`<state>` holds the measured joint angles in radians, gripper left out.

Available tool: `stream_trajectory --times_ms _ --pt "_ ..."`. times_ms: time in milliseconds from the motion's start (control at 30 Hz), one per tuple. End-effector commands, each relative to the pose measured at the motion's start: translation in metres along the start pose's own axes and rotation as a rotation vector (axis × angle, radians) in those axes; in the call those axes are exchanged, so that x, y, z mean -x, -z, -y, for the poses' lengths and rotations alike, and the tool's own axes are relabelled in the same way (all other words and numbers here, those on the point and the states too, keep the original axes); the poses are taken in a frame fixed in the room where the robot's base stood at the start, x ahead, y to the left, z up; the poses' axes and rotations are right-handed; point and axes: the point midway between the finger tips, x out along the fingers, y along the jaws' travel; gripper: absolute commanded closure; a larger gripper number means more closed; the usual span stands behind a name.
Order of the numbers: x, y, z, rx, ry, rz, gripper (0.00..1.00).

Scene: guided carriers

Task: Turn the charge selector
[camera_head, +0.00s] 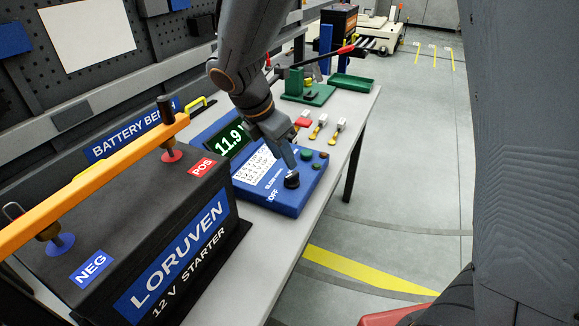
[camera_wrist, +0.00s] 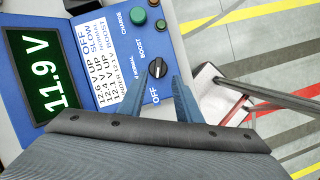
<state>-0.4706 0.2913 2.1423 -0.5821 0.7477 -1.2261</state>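The charge selector is a black round knob (camera_head: 292,180) on the blue charger (camera_head: 290,205), near the printed OFF label. The knob (camera_wrist: 157,68) has a small white mark; which setting it marks is too small to tell. The charger's display (camera_wrist: 38,80) reads 11.9 V. My gripper (camera_head: 289,158) is just above the knob, pointing down at it. In the wrist view my gripper (camera_wrist: 162,80) is open, its two blue-grey fingers on either side of the knob's near edge. I cannot tell whether they touch it.
A black 12 V battery (camera_head: 120,215) stands left of the charger, with an orange bar (camera_head: 85,180) across above it. Several small plugs (camera_head: 320,125) and a green tray (camera_head: 352,82) lie farther back.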

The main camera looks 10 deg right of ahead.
Motion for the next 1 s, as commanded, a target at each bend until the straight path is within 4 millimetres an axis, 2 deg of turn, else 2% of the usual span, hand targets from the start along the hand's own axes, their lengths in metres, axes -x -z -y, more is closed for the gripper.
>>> stream_trajectory --times_ms 133,400,600,933,967,1000 --pt "-0.01 0.002 -0.003 0.042 0.0 0.009 0.69" --pt "-0.051 0.002 -0.003 0.038 0.0 0.006 0.69" --pt "-0.071 0.002 -0.003 0.038 -0.002 0.007 0.69" --pt "-0.075 0.002 -0.004 0.035 -0.005 0.006 0.69" --pt "-0.075 0.002 -0.004 0.035 -0.004 0.006 0.7" --pt "-0.075 0.002 -0.004 0.035 -0.004 0.006 0.77"
